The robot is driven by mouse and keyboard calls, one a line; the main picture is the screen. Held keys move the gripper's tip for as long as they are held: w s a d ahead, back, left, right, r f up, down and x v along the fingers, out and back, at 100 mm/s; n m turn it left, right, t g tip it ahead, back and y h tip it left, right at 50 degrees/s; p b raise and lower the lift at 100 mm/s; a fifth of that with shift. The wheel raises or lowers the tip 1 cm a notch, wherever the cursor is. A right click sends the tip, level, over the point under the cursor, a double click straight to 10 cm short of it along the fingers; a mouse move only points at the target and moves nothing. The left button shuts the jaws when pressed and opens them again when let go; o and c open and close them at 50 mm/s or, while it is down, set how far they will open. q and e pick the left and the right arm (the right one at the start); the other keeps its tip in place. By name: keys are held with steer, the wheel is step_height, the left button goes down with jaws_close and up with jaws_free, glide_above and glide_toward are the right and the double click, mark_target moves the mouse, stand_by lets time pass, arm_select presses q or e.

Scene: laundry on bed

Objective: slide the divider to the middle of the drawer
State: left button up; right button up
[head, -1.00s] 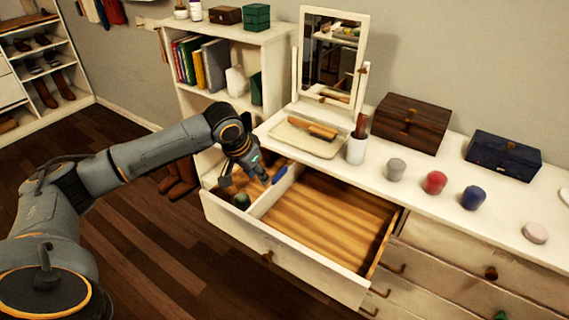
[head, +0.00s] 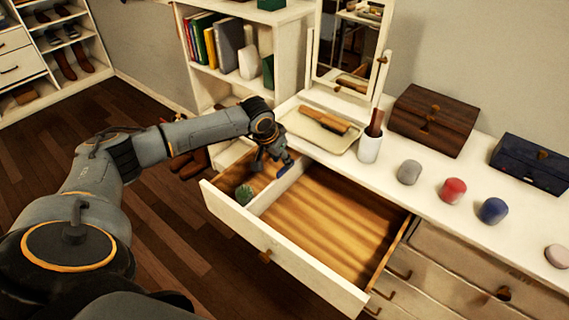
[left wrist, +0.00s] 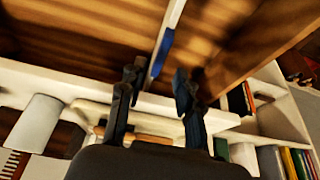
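The drawer (head: 285,262) is pulled out of the white dresser. A thin white divider (head: 279,190) stands in it left of the middle, running front to back, with a narrow compartment on its left and a wide, bare one on its right. My left gripper (head: 277,160) is at the divider's rear part. In the left wrist view, my left gripper (left wrist: 155,85) is open, its two dark fingers apart. The divider (left wrist: 172,15), with a blue strip on it, shows between and beyond the fingertips; I cannot tell whether they touch it. My right gripper is out of view.
A small green item (head: 243,194) lies in the narrow compartment. A tray with a brush (head: 325,122), a white cup (head: 369,148) and several small jars stand on the dresser top behind and right of the drawer. A mirror (head: 350,45) rises behind.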

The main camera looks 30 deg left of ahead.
mark_target(284, 167)
arm_select(q)
steer(key=x, duration=0.3)
steer(key=shift+w+f, duration=0.1)
steer(key=shift+f, duration=0.1)
steer(key=shift+w+f, duration=0.1)
steer(key=shift+f, duration=0.25)
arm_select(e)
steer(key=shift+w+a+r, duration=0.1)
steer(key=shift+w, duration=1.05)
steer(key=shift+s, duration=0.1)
arm_select(q)
steer(key=shift+c, duration=0.4)
jaws_close()
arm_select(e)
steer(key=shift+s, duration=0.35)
